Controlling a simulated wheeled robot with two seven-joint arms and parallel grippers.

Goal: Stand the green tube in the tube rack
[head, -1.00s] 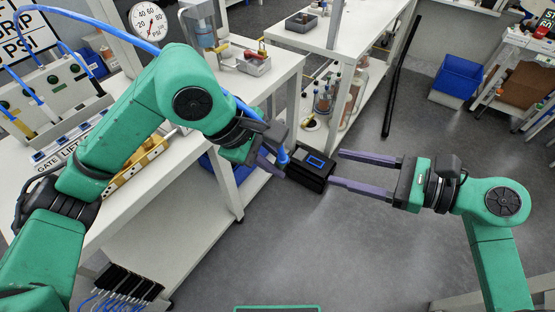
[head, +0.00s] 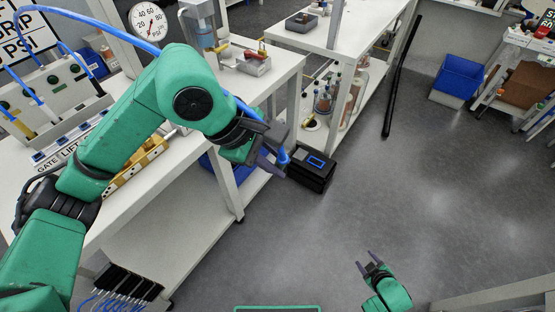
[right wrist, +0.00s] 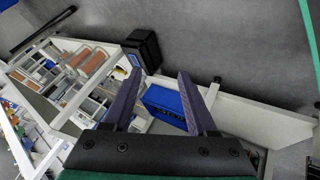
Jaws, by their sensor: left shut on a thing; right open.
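My left gripper (head: 272,160) is at the middle of the head view, past the near table's right edge. It is shut on a blue hose (head: 284,156), which arches from the upper left over the arm; the arm partly hides the grip. My right gripper (head: 369,258) is low in the head view, open and empty over the floor. Its two purple fingers stand apart in the right wrist view (right wrist: 158,78), with nothing between them. I cannot make out a green tube or clearly identify a tube rack.
A panel (head: 50,88) with several hoses and a yellow block (head: 125,178) are on the near table (head: 205,150), partly behind my left arm. A black box (head: 313,174) lies beyond the left gripper. A blue bin (head: 458,78) stands at the back right.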

